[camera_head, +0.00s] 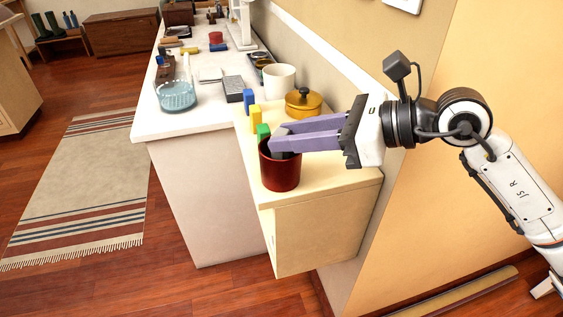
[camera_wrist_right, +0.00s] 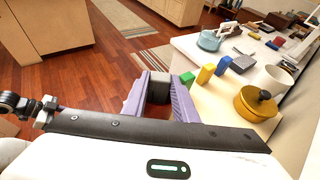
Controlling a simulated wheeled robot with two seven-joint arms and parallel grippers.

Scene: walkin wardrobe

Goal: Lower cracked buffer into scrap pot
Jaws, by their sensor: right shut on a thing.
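The dark red pot (camera_head: 280,174) stands upright near the front of the pale wooden cabinet top. My right gripper (camera_head: 274,142) reaches in from the right with its purple fingers at the pot's mouth. It is shut on a dark grey block, the buffer (camera_wrist_right: 158,88), which shows between the fingertips in the wrist view. In the head view the buffer is mostly hidden by the fingers and the pot rim, so how deep it sits cannot be told. No crack is visible on it. My left gripper is not in view.
Green (camera_head: 263,131), yellow (camera_head: 255,116) and blue (camera_head: 249,99) blocks stand behind the pot. A mustard lidded pot (camera_head: 304,103) and a white pot (camera_head: 279,78) stand beyond my fingers. A glass vessel (camera_head: 177,95) sits on the white counter. The wall is close on the right.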

